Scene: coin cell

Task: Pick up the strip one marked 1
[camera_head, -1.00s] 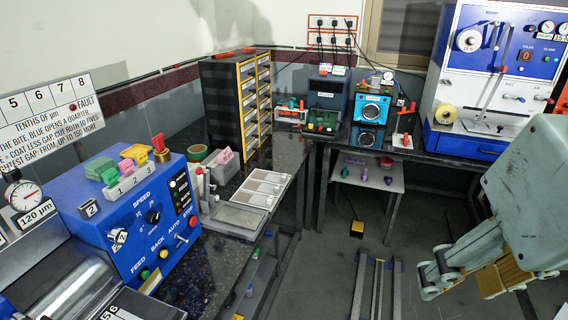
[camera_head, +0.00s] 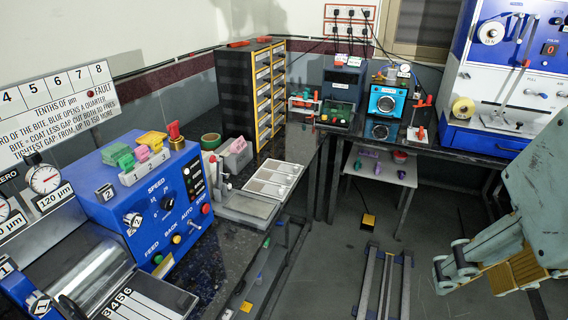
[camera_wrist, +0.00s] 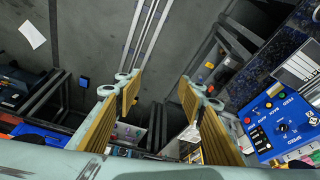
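A white rack (camera_head: 146,172) marked 1, 2, 3 sits on top of the blue machine (camera_head: 150,205) at the left of the head view. A green piece (camera_head: 124,160) stands by the 1, with pink and yellow pieces (camera_head: 152,139) beside and behind it. A pale tray (camera_head: 272,181) with several flat white panels lies on the dark bench; I cannot read which is a strip marked 1. My gripper (camera_wrist: 159,88) is open and empty in the wrist view, its yellow-padded fingers wide apart. In the head view it hangs at the lower right, far from the rack and tray.
The bench (camera_head: 235,245) runs beside the blue machine. A drawer cabinet (camera_head: 252,90) stands at the corner, and a blue-fronted device (camera_head: 386,103) on the back bench. Rails (camera_head: 382,285) lie on the floor. Open floor separates my gripper from the left bench.

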